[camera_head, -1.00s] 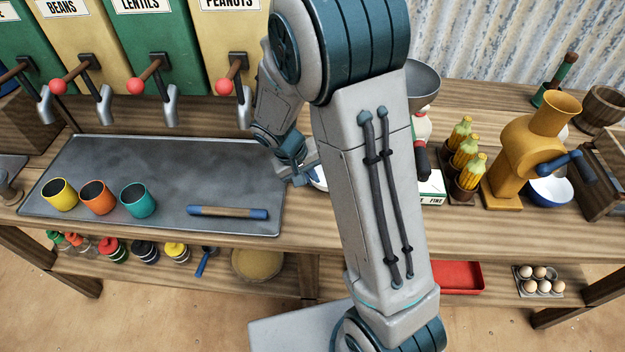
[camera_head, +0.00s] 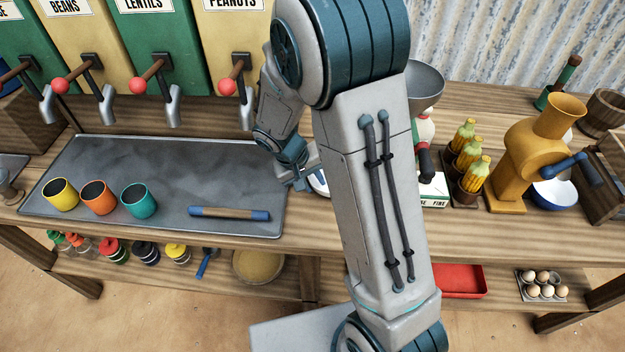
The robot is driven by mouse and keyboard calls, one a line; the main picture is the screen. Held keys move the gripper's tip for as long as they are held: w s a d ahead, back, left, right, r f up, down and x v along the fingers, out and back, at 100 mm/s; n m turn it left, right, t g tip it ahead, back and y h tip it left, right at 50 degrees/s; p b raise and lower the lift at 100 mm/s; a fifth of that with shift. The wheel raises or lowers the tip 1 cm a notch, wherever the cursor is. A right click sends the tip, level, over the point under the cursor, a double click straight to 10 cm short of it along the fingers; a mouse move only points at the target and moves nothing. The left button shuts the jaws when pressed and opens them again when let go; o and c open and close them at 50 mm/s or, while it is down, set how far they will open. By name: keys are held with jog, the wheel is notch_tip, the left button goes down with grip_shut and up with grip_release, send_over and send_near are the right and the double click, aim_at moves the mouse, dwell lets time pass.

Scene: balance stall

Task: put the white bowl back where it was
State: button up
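A white bowl (camera_head: 555,194) with a blue outside stands upright on the counter at the right, under the yellow hand mill (camera_head: 520,160). The mill hides part of it. My gripper (camera_head: 303,181) is low over the counter near the right edge of the metal tray (camera_head: 110,165), well left of that bowl. A white, rounded edge (camera_head: 320,184) shows just beside my gripper; my arm hides the rest, so I cannot tell what it is or whether it is held. The fingers are too small and covered to read.
Yellow, orange and teal cups (camera_head: 139,200) and a blue-ended rod (camera_head: 228,213) are on the tray. Dispensers with levers (camera_head: 240,85) stand behind it. Corn-like bottles (camera_head: 468,155) stand left of the mill. A red tray (camera_head: 462,281) and eggs (camera_head: 541,287) are on the lower shelf.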

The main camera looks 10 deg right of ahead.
jog(key=w+v, duration=0.1)
jog(key=v, duration=1.1)
jog(key=s+d+r+t+y, duration=0.1)
jog(key=s+d+r+y, duration=0.1)
jog(key=s, duration=0.6)
jog(key=s+d+r+m+t+y, duration=0.1)
jog(key=s+d+r, duration=0.3)
jog(key=s, duration=0.4)
jog(key=shift+s+d+y, duration=0.25)
jog(key=shift+s+y, duration=0.15)
jog(key=shift+y, duration=0.3)
jog(key=shift+s, duration=0.1)
